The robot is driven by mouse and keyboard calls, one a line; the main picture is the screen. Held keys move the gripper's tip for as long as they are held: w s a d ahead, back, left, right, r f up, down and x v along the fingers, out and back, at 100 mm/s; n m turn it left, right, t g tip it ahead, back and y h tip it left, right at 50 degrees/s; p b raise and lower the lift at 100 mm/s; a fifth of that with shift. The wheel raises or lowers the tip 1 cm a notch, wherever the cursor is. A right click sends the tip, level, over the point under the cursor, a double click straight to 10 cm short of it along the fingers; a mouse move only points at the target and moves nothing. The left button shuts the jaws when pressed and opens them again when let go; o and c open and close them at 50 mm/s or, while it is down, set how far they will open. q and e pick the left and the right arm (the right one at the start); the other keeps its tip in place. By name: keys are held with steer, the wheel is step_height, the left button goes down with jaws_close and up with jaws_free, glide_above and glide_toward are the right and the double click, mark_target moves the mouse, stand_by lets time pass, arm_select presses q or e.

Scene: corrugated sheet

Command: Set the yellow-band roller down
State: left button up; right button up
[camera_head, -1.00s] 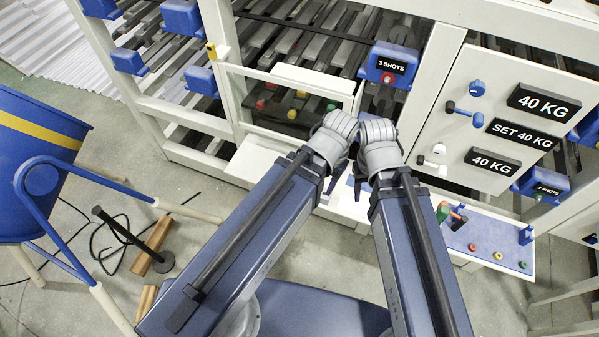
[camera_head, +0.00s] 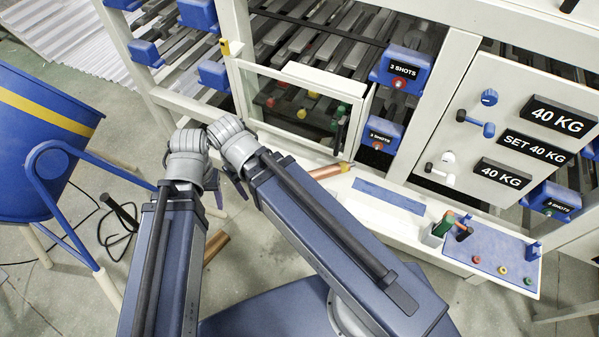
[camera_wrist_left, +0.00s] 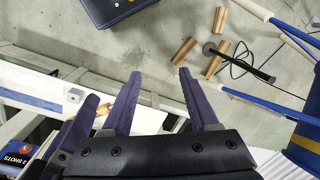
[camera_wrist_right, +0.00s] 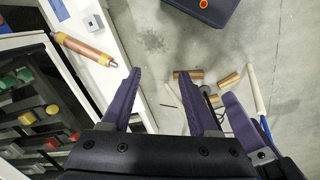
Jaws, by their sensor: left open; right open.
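The yellow-band roller (camera_head: 327,170) is a copper cylinder with yellow bands near its ends. It lies on the white ledge below the glass-fronted opening, clear of both grippers. It shows fully in the right wrist view (camera_wrist_right: 85,49), and one end shows in the left wrist view (camera_wrist_left: 103,109). My left gripper (camera_wrist_left: 160,74) is open and empty, above the floor left of the roller. My right gripper (camera_wrist_right: 162,72) is open and empty, beside the left one and nearer the roller. In the head view, the wrists largely hide the fingers.
A blue bin with a yellow stripe (camera_head: 45,118) stands at the left on a blue-railed frame. Copper-coloured cylinders (camera_wrist_left: 185,50) lie on the floor near a black rod with a disc base (camera_wrist_left: 240,62). A blue panel with coloured buttons (camera_head: 490,255) is at the ledge's right.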

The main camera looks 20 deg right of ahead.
arm_select(q)
steer(key=o, duration=0.4)
step_height(320, 180, down, 8)
steer(key=b, duration=0.7)
steer(key=shift+a, duration=0.35)
arm_select(e)
steer(key=shift+o, duration=1)
steer(key=w+d+f+m+h, duration=0.1)
steer(key=w+d+f+m, duration=0.2)
steer(key=f, duration=0.4)
steer(key=shift+w+f+m+t, duration=0.25)
steer(key=shift+w+m+t, duration=0.05)
steer(key=shift+w+m, duration=0.2)
steer(key=m+t+h+b, duration=0.1)
steer(key=m+h+b, duration=0.4)
steer(key=m+b, duration=1.75)
glide_toward(319, 172)
steer(key=f+n+b, duration=0.1)
steer(key=d+f+n+b, duration=0.1)
steer(key=n+b, duration=0.1)
steer(key=shift+s+f, duration=0.25)
arm_select(q)
step_height(319, 172, down, 26)
steer(key=shift+b, duration=0.45)
arm_select(e)
steer(key=shift+w+d, duration=0.1)
steer(key=shift+d, duration=0.3)
